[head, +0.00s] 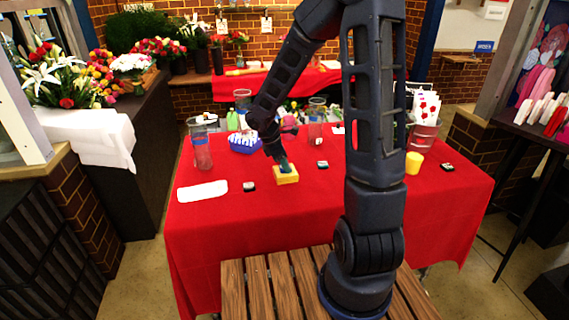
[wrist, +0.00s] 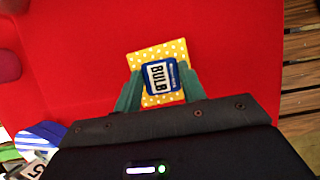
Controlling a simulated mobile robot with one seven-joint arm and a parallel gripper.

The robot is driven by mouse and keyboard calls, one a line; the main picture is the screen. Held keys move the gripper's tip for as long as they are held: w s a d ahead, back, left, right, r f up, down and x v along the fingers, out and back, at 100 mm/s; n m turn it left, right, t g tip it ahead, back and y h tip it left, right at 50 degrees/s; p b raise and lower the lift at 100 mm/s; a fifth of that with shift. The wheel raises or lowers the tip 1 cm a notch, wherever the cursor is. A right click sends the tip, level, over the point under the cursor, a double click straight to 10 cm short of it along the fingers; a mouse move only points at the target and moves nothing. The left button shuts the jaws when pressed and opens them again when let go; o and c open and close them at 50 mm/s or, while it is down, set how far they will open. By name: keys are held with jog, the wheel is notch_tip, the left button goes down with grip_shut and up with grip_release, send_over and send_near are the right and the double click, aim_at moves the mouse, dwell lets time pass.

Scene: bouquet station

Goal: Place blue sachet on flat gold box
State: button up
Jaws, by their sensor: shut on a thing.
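The blue sachet (wrist: 159,75), with a white label reading "BULB", is between the two fingers of my gripper (wrist: 160,88) in the wrist view. The flat gold box (wrist: 157,54), yellow with pale dots, lies directly behind the sachet in that view. In the head view the gold box (head: 286,177) sits on the red table, and my gripper (head: 284,165) is right over it. My gripper is shut on the sachet. Whether the sachet touches the box top cannot be told.
The red-covered table (head: 330,220) holds small dark-and-white packets (head: 249,186), a white cloth-like strip (head: 203,191), a yellow cup (head: 413,163), clear tall vases (head: 201,150) and a blue-and-white item (head: 244,143). The table front is clear.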

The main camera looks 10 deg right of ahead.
jog(key=o, duration=0.9)
jog(key=v, duration=1.2)
jog(key=shift+s+d+r+m+t+y, duration=0.75)
jog(key=shift+s+d+r+m, duration=1.2)
jog(key=shift+s+d+m, duration=0.9)
jog(key=shift+s+d+r+m+t+y, duration=0.75)
jog(key=shift+s+d+r+m, duration=1.35)
jog(key=shift+s+m, duration=1.25)
jog(key=shift+s+d+r+m+t+y, duration=0.75)
jog(key=shift+s+d+r+m, duration=1)
jog(key=shift+s+d+m, duration=1.3)
jog(key=shift+s+a+n, duration=0.25)
jog(key=shift+s+a, duration=0.05)
jog(key=shift+a, duration=0.05)
